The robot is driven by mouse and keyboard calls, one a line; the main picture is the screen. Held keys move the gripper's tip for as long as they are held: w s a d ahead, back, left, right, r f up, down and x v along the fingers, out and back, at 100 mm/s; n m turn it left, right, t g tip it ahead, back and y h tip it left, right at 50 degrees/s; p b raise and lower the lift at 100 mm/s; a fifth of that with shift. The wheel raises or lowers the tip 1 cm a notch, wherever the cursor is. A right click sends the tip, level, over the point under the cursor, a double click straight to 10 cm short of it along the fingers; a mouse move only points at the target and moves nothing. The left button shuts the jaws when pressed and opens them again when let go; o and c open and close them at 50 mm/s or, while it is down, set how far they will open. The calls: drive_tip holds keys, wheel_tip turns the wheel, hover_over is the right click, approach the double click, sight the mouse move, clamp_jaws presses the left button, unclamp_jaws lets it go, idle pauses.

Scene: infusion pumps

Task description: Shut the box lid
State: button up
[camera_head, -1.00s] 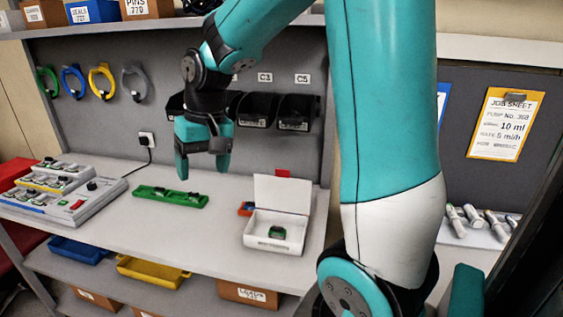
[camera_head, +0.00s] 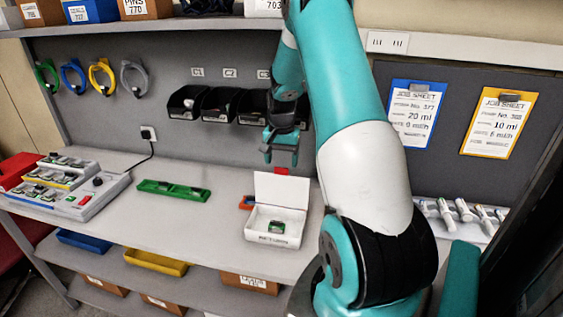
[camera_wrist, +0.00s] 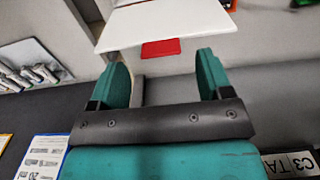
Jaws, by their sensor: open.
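The white box (camera_head: 273,238) stands on the bench in the head view with its lid (camera_head: 281,190) standing up at the back edge. A small green and dark item (camera_head: 277,227) lies inside it. My gripper (camera_head: 282,158) is open and empty, above and behind the raised lid, near the back panel. In the wrist view my open fingers (camera_wrist: 163,75) point toward the white lid (camera_wrist: 165,22), which shows beyond the fingertips. A red tab (camera_wrist: 161,48) shows at the lid's edge, and in the head view the red tab (camera_head: 281,171) is at its top.
A small orange and blue item (camera_head: 246,202) sits beside the box. Black bins (camera_head: 219,104) hang on the back panel near my arm. A rack of pale tubes (camera_head: 462,215) is at right.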

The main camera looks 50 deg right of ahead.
sight(281, 187)
drive_tip(key=shift+f+p, duration=0.35)
drive_tip(key=shift+f, duration=1.25)
drive_tip(key=shift+c, duration=0.4)
drive_tip(key=c, duration=1.2)
drive_tip(key=shift+f, duration=0.1)
